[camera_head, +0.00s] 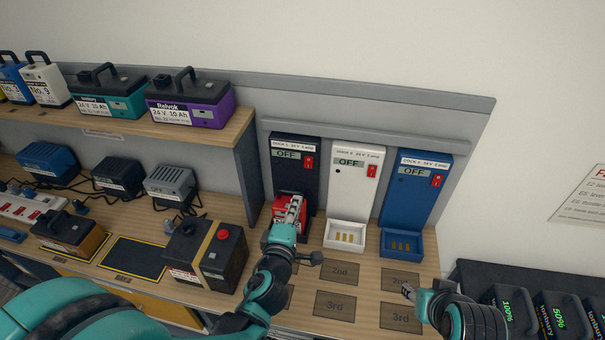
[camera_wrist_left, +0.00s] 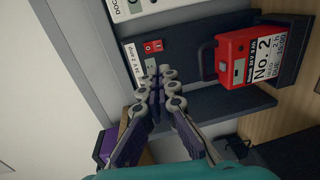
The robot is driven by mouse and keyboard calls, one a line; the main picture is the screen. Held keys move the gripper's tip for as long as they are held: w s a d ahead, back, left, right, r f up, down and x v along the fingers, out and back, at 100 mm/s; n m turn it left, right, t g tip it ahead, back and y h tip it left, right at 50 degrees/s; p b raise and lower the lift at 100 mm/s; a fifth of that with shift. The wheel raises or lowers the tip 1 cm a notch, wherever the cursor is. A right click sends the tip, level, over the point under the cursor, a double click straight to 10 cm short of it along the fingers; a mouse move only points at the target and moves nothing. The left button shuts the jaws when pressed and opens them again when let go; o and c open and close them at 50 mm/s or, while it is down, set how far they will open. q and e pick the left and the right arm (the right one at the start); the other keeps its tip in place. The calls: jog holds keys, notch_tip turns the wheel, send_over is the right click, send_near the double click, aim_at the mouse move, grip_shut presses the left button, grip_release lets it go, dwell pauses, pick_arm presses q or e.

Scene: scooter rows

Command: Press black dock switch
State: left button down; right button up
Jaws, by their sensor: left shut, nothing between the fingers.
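The black dock (camera_head: 293,178) is the left one of three docks on the back panel. Its display reads OFF. Its red switch (camera_head: 309,162) is right of the display; the switch also shows in the left wrist view (camera_wrist_left: 152,46). A red battery (camera_head: 279,212) labelled No. 2 sits in the dock's tray, and it shows clearly in the left wrist view (camera_wrist_left: 235,58). My left gripper (camera_head: 298,199) is shut and empty in front of the dock. In the left wrist view its fingertips (camera_wrist_left: 158,74) appear just short of the switch, partly covering the display. Contact is not visible.
A white dock (camera_head: 354,185) and a blue dock (camera_head: 411,196), both reading OFF with empty trays, stand to the right.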

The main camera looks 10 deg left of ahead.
aim_at(309, 168)
dwell(0.3)
pick_arm(q)
jog(key=w+b, duration=0.1)
jog(key=w, duration=0.3)
jog(key=w+f+b, duration=0.1)
jog(key=w, duration=0.3)
jog(key=w+b, duration=0.1)
jog(key=w, duration=0.3)
jog(key=shift+w+f, duration=0.3)
jog(key=shift+f, duration=0.05)
jog(key=shift+w, duration=0.65)
